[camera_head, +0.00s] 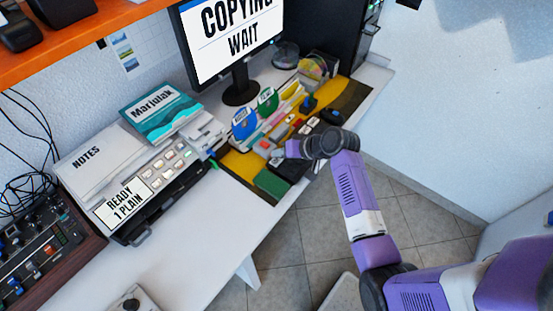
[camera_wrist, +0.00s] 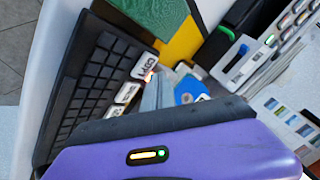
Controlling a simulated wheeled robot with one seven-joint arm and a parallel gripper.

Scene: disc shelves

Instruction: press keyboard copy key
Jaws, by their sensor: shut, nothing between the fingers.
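The black keyboard (camera_wrist: 95,75) fills the left of the wrist view. It has a few white labelled keys near its right end. The copy key (camera_wrist: 130,60) is the upper one, with a white top and black lettering, and a small orange-red glow shows beside it. In the head view the keyboard (camera_head: 292,168) lies at the desk's front edge, partly under my arm. My gripper (camera_head: 284,152) is shut and empty, low over the keyboard's end. Its purple housing covers the bottom of the wrist view. Whether its tips touch a key cannot be told.
The monitor (camera_head: 235,42) reads "COPYING WAIT". A printer-like device (camera_head: 125,200) reads "READY 1 PLAIN". A green pad (camera_head: 271,184) lies beside the keyboard. Coloured disc holders (camera_head: 268,102) stand behind. Open floor (camera_head: 310,240) lies in front of the desk.

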